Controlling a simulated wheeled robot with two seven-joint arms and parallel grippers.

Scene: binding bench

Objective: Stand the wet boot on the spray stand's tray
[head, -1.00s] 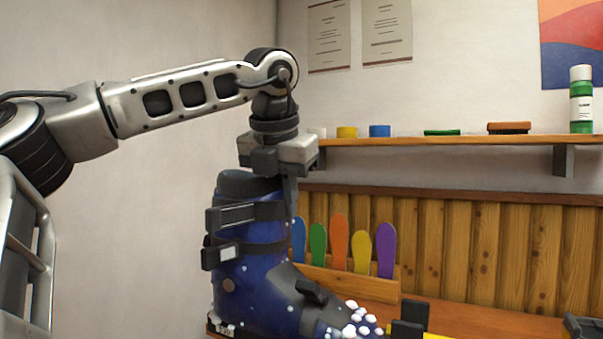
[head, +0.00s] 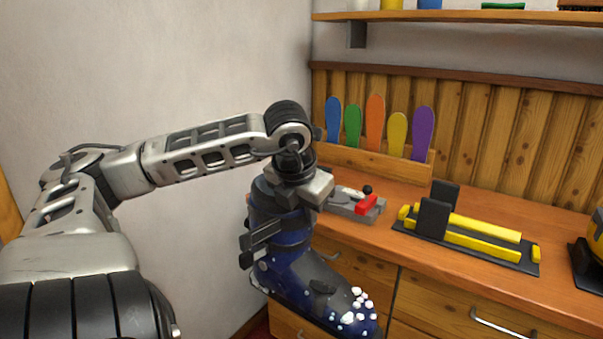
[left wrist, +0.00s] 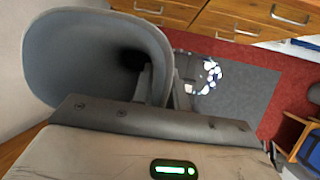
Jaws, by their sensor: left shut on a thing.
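The boot (head: 290,262) is a blue ski boot with black buckles and white snow clumps on its toe. It hangs upright in the air in front of the bench's drawers, toe toward the lower right in the head view. My left gripper (head: 303,194) is shut on the rim of its cuff. The left wrist view looks down past the open grey cuff (left wrist: 85,55), with the snowy toe (left wrist: 205,77) beyond. The boot's sole is mostly hidden. I cannot make out the spray stand or its tray. My right gripper is not in view.
The wooden bench top (head: 390,255) holds a yellow and black rack (head: 480,235) and a grey device with a red part (head: 362,205). Coloured insoles (head: 375,122) stand behind. Below lies a grey mat (left wrist: 245,100) on red floor; a wooden item (left wrist: 290,130) stands right.

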